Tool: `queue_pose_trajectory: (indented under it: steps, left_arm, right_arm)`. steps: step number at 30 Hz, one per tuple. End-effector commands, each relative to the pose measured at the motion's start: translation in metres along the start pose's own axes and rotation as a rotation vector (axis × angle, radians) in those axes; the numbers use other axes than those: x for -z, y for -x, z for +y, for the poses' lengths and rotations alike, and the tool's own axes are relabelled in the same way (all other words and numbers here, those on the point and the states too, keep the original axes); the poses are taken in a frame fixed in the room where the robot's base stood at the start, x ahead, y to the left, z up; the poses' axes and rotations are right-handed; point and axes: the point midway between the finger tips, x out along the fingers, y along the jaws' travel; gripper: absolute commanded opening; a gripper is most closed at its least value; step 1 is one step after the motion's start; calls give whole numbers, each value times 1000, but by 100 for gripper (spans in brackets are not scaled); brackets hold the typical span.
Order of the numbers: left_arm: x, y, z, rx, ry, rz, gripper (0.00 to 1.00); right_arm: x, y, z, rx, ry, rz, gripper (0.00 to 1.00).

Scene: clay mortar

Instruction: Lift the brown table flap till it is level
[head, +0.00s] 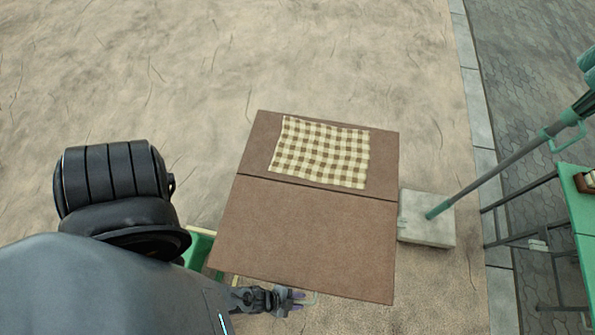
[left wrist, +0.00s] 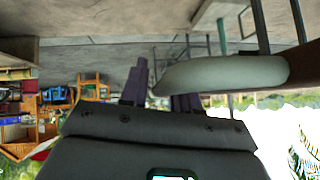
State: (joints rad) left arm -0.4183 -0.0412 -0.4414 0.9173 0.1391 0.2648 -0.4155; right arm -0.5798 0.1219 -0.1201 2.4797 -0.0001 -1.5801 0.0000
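The brown table flap (head: 310,240) is the nearer panel of the brown table in the head view. It looks about in line with the far panel (head: 385,160), with a thin dark seam between them. In the left wrist view, the dark purple fingers (left wrist: 160,92) stand a small gap apart. A thick pale bar (left wrist: 225,73), seemingly the handle, enters that gap and hides part of the right finger. My right gripper is not in view.
A checkered cloth (head: 322,153) lies flat on the far panel. A pale block (head: 427,219) with a grey pole (head: 500,165) stands right of the table. A green table (head: 580,215) is at the right edge. Sandy ground beyond the table is clear.

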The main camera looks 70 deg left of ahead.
Motion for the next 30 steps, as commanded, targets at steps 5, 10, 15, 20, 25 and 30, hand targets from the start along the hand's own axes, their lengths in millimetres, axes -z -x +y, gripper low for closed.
queue_pose_trajectory:
  steps: [5, 10, 15, 20, 25, 30]
  left_arm:
    - [0, 0, 0, 0, 0, 0, 38]
    - [0, 1, 0, 0, 0, 0, 38]
    - [0, 14, 0, -1, 0, -1, 38]
    - [1, 39, 0, -1, 0, -1, 38]
    - [0, 69, 0, -2, 0, -1, 38]
    - [0, 92, 0, -2, 0, -1, 38]
  right_arm:
    - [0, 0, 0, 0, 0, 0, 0]
    - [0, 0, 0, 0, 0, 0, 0]
    - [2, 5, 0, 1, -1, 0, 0]
    - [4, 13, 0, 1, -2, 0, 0]
    - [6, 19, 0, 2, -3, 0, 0]
    - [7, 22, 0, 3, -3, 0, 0]
